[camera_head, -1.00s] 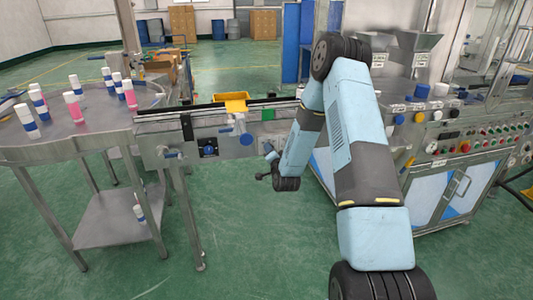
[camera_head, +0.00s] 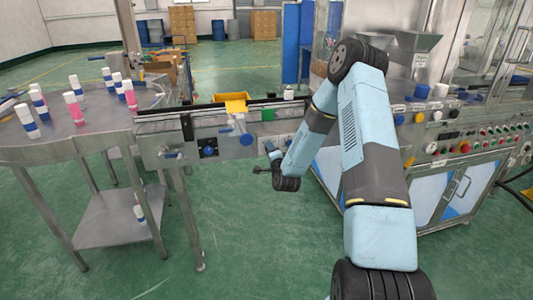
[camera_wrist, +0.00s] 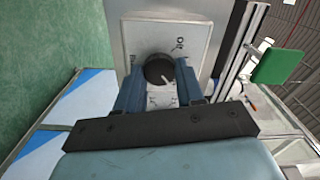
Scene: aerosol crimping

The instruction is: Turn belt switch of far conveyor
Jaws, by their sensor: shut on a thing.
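In the wrist view, a round black knob (camera_wrist: 157,68) sits on a grey metal panel (camera_wrist: 200,35). My gripper (camera_wrist: 159,84) is shut on this knob, with a finger on each side; the fingers hide part of it. In the head view, the end of my arm (camera_head: 272,152) is at the front side of the conveyor (camera_head: 180,122), near its right part. My arm hides the knob and the fingertips there. A blue switch (camera_head: 209,151) on a dark plate shows further left on the conveyor's side.
A round steel table (camera_head: 70,142) with several capped bottles stands at the left. A yellow tray (camera_head: 233,99) and a green block (camera_head: 268,114) are at the conveyor. A machine with a button panel (camera_head: 470,145) stands at the right. The green floor in front is clear.

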